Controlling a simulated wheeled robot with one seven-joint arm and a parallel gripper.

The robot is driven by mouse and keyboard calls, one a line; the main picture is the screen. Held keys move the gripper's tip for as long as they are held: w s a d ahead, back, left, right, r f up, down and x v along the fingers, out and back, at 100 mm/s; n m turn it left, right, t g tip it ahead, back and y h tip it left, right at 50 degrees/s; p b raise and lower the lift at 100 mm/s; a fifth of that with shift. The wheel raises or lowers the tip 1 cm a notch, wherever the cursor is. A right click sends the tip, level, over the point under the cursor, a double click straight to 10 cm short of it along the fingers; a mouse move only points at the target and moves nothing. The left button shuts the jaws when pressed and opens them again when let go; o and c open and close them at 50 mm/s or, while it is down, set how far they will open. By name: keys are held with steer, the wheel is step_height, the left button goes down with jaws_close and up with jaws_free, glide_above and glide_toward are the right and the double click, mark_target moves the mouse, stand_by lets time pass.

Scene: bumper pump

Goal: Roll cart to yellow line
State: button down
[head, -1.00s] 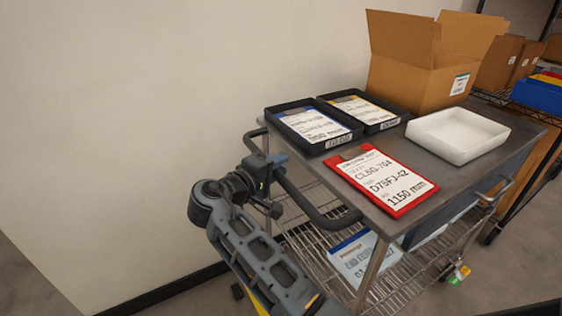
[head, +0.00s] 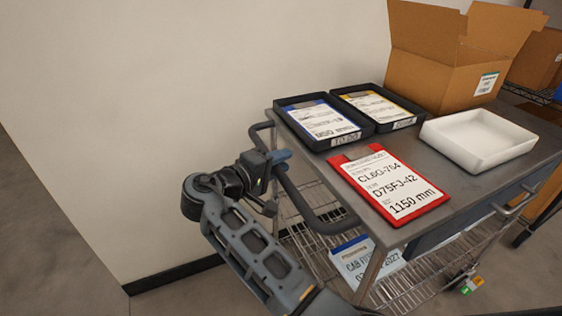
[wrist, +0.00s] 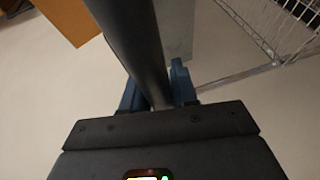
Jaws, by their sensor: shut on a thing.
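The cart (head: 335,208) is a metal cart with a grey top, a wire lower shelf and a dark curved push handle (head: 300,196) on its left end. My gripper (head: 278,160) is shut on that handle. In the wrist view the handle bar (wrist: 135,45) runs between the blue fingertips of my gripper (wrist: 158,92). No yellow line shows on the floor in either view.
On the cart top are a red clipboard (head: 390,185), two black trays (head: 318,142) with labelled sheets, a white bin (head: 480,160) and an open cardboard box (head: 425,80). A plain wall (head: 130,130) stands behind. Bare floor (head: 50,250) lies at the left.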

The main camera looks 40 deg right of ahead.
steer(key=shift+w+a+f, duration=0.1)
steer(key=shift+a, duration=0.25)
steer(key=c, duration=1.1)
jaws_free()
steer(key=shift+o, duration=0.7)
steer(key=a+r, duration=0.1)
steer(key=a, duration=0.6)
steer(key=shift+s+a+r, duration=0.25)
steer(key=shift+s, duration=0.2)
